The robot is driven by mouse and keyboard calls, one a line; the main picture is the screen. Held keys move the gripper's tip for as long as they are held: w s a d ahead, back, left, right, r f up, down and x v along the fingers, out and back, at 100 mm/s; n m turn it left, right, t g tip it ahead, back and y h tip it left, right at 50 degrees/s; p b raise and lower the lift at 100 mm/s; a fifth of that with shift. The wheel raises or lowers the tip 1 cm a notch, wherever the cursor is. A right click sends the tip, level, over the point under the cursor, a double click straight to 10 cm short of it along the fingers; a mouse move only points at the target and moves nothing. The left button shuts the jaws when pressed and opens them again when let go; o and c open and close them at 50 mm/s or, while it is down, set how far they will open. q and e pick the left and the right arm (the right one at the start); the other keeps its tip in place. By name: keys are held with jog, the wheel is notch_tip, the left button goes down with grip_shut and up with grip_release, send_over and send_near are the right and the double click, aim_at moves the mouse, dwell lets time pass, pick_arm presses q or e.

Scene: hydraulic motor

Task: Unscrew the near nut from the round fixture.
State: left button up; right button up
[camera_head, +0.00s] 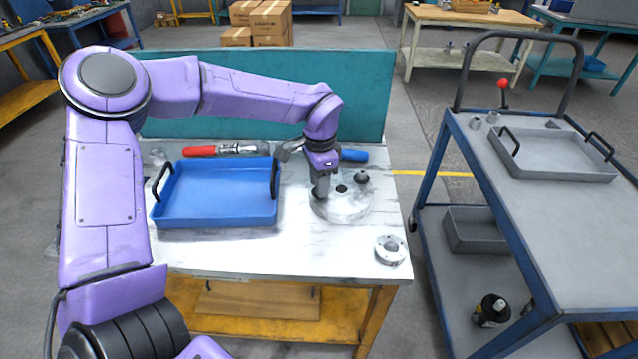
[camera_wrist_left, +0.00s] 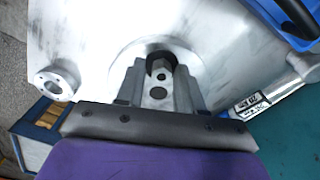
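The round fixture (camera_head: 352,210) is a grey metal disc on the white table, with a dark centre hole and a dark nut (camera_head: 361,177) at its far right side. My left gripper (camera_head: 321,192) points down at the fixture's left side and hides what lies below it there. In the left wrist view, its fingers (camera_wrist_left: 160,72) stand apart on either side of a dark nut (camera_wrist_left: 158,53) on the fixture (camera_wrist_left: 120,72). I see no clear gap, but I cannot tell whether they press on it. My right gripper is out of view.
A blue tray (camera_head: 215,222) stands left of the fixture. A red-handled tool (camera_head: 215,150) lies behind it. A small flanged metal part (camera_head: 390,250) lies at the table's front right; it also shows in the left wrist view (camera_wrist_left: 55,80). A cart (camera_head: 560,240) with a grey tray stands right.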

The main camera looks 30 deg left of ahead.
pick_arm(q)
jog(key=shift+r, duration=0.1)
jog(key=shift+w+b, duration=0.2)
jog(key=shift+b, duration=0.1)
jog(key=shift+r+m+p, duration=0.15)
jog(key=shift+m+p, duration=0.35)
jog(key=shift+m, duration=0.2)
jog(key=shift+m+p, duration=0.35)
jog(key=shift+m, duration=0.85)
jog(key=shift+f+b, duration=0.2)
jog(key=shift+b, duration=0.1)
jog(key=shift+c, duration=0.3)
